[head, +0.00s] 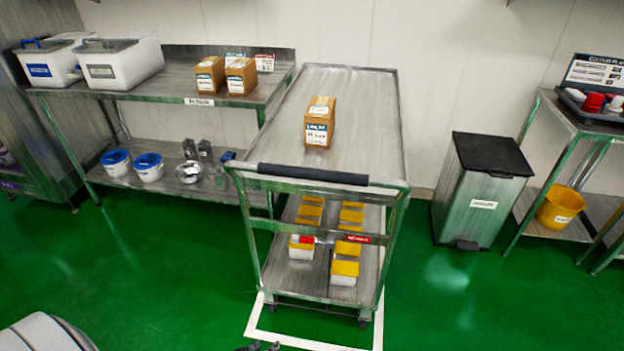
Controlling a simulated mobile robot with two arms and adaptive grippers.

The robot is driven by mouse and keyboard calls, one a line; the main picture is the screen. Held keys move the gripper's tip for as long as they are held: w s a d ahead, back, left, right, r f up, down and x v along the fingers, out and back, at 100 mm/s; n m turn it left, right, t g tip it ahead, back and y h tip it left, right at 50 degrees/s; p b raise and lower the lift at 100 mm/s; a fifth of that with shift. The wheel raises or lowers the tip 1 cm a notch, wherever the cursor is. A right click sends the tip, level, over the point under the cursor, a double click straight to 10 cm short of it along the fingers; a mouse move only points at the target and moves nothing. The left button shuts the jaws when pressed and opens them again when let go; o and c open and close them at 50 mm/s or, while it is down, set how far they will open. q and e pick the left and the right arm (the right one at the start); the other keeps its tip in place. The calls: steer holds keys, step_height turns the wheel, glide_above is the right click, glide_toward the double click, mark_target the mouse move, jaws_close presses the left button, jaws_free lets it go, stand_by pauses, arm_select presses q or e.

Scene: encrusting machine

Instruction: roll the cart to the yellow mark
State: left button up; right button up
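A steel cart (355,97) stands in the middle with its dark push handle (312,174) toward me. A cardboard box (319,122) stands on its top deck. Several white tubs with yellow lids (345,268) stand on its lower shelf. The cart stands over a white outline (300,342) on the green floor. No yellow floor mark shows. A small dark tip at the bottom edge, apparently of my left gripper (258,346), is below the cart's near end in the picture and apart from the handle. Its opening cannot be told. My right gripper is out of view.
A steel table (200,101) with boxes and bins is close on the cart's left. A pedal bin (480,190) stands to the right, then a rack (560,115) with a yellow bucket (558,208). The wall is behind. Green floor is clear at front right.

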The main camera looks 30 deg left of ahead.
arm_select(q)
steer(key=w+a+r+n+t, duration=0.1)
steer(key=w+r+n+t, duration=0.1)
steer(key=w+r, duration=0.4)
steer(key=w+a+r+n+t, duration=0.1)
steer(key=w+r+t, duration=0.15)
steer(key=r, duration=0.55)
steer(key=n+t+h+p, duration=0.1)
steer(key=n+t+h, duration=0.1)
steer(key=n+t, duration=0.5)
glide_toward(309, 179)
steer(key=w+r, duration=0.1)
steer(key=shift+n+g, duration=0.3)
steer(key=shift+g, duration=0.15)
steer(key=p+x, duration=0.1)
steer(key=x, duration=0.9)
steer(key=shift+p, duration=0.3)
jaws_close()
